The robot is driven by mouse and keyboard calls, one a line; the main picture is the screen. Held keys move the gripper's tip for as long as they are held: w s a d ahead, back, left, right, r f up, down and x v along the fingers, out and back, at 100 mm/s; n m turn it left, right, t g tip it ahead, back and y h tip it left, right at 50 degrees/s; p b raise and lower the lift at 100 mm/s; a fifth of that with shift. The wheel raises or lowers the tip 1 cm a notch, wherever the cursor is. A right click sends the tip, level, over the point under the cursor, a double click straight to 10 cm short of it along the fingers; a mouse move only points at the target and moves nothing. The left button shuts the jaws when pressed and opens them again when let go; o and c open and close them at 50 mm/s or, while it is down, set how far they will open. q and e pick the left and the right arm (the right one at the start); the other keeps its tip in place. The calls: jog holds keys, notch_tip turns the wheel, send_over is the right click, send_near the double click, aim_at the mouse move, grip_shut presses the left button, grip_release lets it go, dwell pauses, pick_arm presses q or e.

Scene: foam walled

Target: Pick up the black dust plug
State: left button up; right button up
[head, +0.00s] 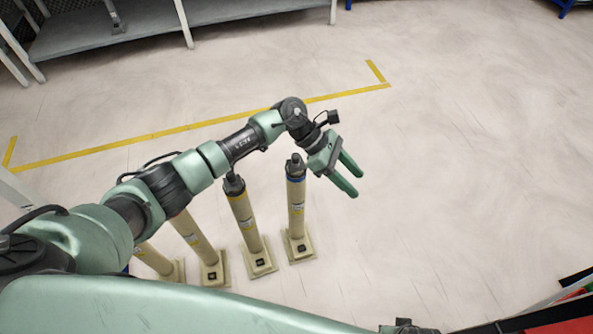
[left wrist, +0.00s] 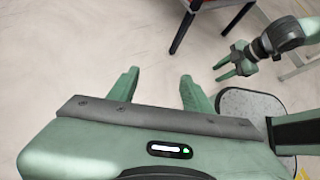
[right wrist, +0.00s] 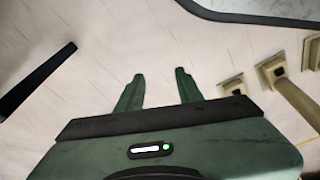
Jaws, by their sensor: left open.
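Several beige posts stand on square bases below my left arm in the head view. The rightmost post (head: 296,205) has a blue band and a dark cap (head: 295,165); the post beside it (head: 245,220) has a dark top (head: 234,184). Small black pieces show on the bases; I cannot tell which black part is the dust plug. My left gripper (head: 355,183) is open and empty, to the right of the blue-banded post's top and apart from it. Its spread fingers also show in the left wrist view (left wrist: 160,78). My right gripper (right wrist: 159,74) is open and empty above the floor.
A grey bench (head: 100,35) stands at the back left. Yellow tape (head: 200,125) runs across the floor behind the posts. A red-topped table (head: 560,315) is at the bottom right. The floor right of the posts is clear. Post bases (right wrist: 231,85) show at the right wrist view's right.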

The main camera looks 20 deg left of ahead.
aim_at(296, 155)
pick_arm(q)
jog(key=w+a+r+m+y+b, duration=0.1)
jog(key=a+m+y, duration=0.2)
jog(key=a, duration=0.2)
jog(key=w+a+r+m+t+y+b, duration=0.1)
jog(key=w+a+m+y, duration=0.1)
jog(key=a, duration=0.4)
jog(key=w+a+r+m+t+y+b, duration=0.1)
jog(key=w+a+m+y, duration=0.1)
jog(key=a+m+y, duration=0.2)
jog(key=shift+a+r+y, duration=0.1)
jog(key=shift+a+y, duration=0.55)
jog(key=shift+y, duration=0.15)
jog(key=f, duration=0.2)
jog(key=f+b, duration=0.1)
jog(key=f, duration=0.3)
jog(key=shift+w+f, duration=0.15)
jog(key=shift+w, duration=0.15)
jog(key=shift+f, duration=0.45)
pick_arm(e)
notch_tip(296, 155, up, 9)
jog(key=w, duration=0.2)
jog(key=shift+r+t, duration=0.2)
jog(key=shift+t, duration=0.2)
jog(key=shift+w, duration=0.1)
pick_arm(q)
grip_shut()
